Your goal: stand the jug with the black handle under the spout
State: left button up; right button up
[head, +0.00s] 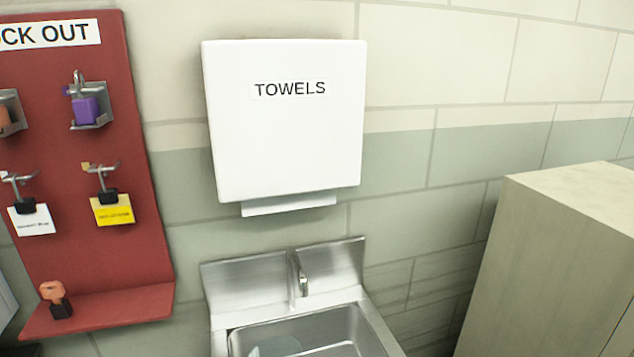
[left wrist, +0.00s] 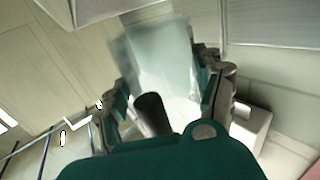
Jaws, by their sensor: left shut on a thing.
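A pale, see-through jug (left wrist: 160,52) fills the upper middle of the left wrist view. Its black handle (left wrist: 152,112) points back towards my palm. My left gripper (left wrist: 166,82) has its fingers on both sides of the jug and is shut on it. In the head view the metal spout (head: 299,275) rises at the back of a steel sink (head: 221,310). A pale, see-through shape (head: 276,346) shows in the basin at the bottom edge; I cannot tell if it is the jug. Neither gripper shows in the head view.
A white towel dispenser (head: 285,135) hangs on the wall above the sink. A red lockout board (head: 85,235) with locks and tags is at the left. A beige cabinet (head: 560,260) stands at the right. Wall and a gap separate sink and cabinet.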

pick_arm(q)
jog(key=s+a+r+n+t+y, duration=0.3)
jog(key=s+a+r+n+y, duration=0.1)
jog(key=s+a+n+y, duration=0.3)
jog(key=a+y, duration=0.2)
jog(key=y, duration=0.2)
jog(key=shift+s+a+t, duration=0.15)
jog(key=shift+s+t, duration=0.15)
jog(key=shift+t, duration=0.1)
